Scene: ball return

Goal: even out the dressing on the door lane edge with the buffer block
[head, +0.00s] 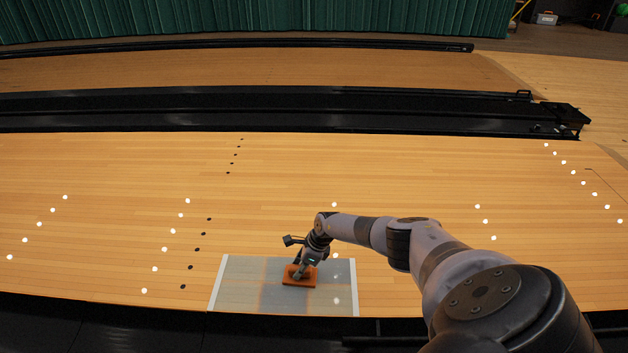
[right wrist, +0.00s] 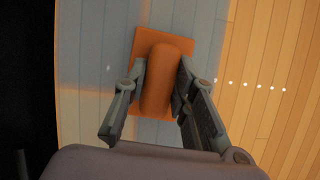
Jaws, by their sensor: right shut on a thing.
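The buffer block (head: 290,282) is an orange block with a raised rounded grip. My right gripper (head: 302,271) is shut on that grip, and the block sits at the dressed patch, near its middle. In the right wrist view the two fingers (right wrist: 158,85) stand on either side of the block's grip (right wrist: 158,62). The dressing (head: 240,272) is a greyish film on the near lane edge, with white strips at its left and right ends. Narrow bare wood-coloured bands show in it beside the block. Whether the block presses on the surface is hard to tell. My left gripper is not in view.
The wooden lane (head: 420,170) has white and dark dots and is otherwise clear. A dark gutter (head: 60,318) runs along the near edge. A black ball return track (head: 300,110) crosses behind the lane. A green curtain (head: 250,18) hangs at the back.

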